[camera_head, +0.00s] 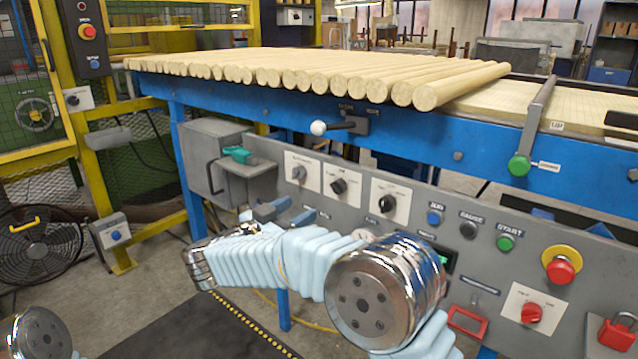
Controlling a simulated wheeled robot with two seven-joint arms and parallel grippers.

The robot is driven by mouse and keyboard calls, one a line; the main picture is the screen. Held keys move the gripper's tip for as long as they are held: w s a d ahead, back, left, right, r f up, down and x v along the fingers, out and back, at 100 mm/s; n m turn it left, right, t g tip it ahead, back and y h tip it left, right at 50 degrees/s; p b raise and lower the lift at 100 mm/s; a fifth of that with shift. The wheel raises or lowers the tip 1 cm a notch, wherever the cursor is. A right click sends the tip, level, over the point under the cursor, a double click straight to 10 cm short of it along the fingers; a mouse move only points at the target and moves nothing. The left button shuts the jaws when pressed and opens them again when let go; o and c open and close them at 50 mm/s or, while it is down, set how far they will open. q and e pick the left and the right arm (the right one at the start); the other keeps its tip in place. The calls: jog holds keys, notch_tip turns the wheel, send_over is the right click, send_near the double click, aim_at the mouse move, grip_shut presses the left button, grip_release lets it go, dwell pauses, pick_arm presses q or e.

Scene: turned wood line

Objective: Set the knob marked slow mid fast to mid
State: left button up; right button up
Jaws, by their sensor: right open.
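Three rotary knobs sit on white plates in a row on the grey control panel: a grey left knob (299,173), a dark middle knob (338,186) and a black right knob (386,201). A red knob (531,312) sits on another white plate at lower right. The plate lettering is too small to read, so I cannot tell which is marked slow mid fast or where it points. My right gripper (273,209) is open, in front of the panel, below and left of the left knob in the picture. My left gripper is out of view.
A ball-ended lever (319,128) and a green-knobbed lever (519,165) stick out of the blue frame. A grey box (209,158) juts out at left. A red emergency button (561,270) and padlock (618,331) are at right. Wooden rods (430,94) lie above.

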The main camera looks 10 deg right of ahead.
aim_at(334, 189)
jog(key=x, duration=1.3)
jog(key=shift+d+p, duration=0.2)
jog(key=shift+p, duration=0.2)
jog(key=shift+c, duration=0.4)
jog(key=c, duration=1)
